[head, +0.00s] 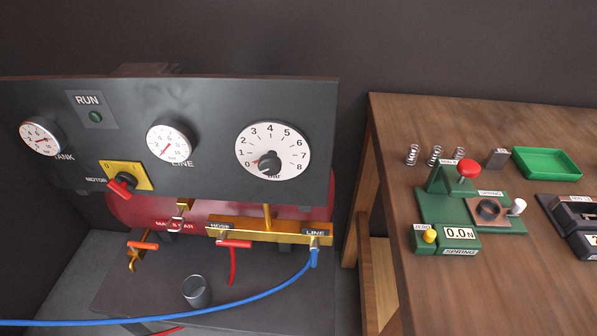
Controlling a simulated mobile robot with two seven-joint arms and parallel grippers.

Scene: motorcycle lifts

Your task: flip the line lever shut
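The LINE label (315,233) sits at the right end of a brass manifold (268,227) below the black panel. Under it is a small fitting with a blue piece (314,257) pointing down, where the blue hose (250,298) ends. I cannot tell whether this blue piece is the line lever or only the hose end. A red lever (234,243) lies level under the HOSE label, left of it. Neither gripper is in view.
The panel carries a LINE gauge (169,141), a TANK gauge (40,138), a bar dial (272,150) and a red motor switch (121,186). An orange-handled valve (142,246) and a dark cup (196,291) stand below. A wooden bench (400,130) with a green spring tester (440,205) is at right.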

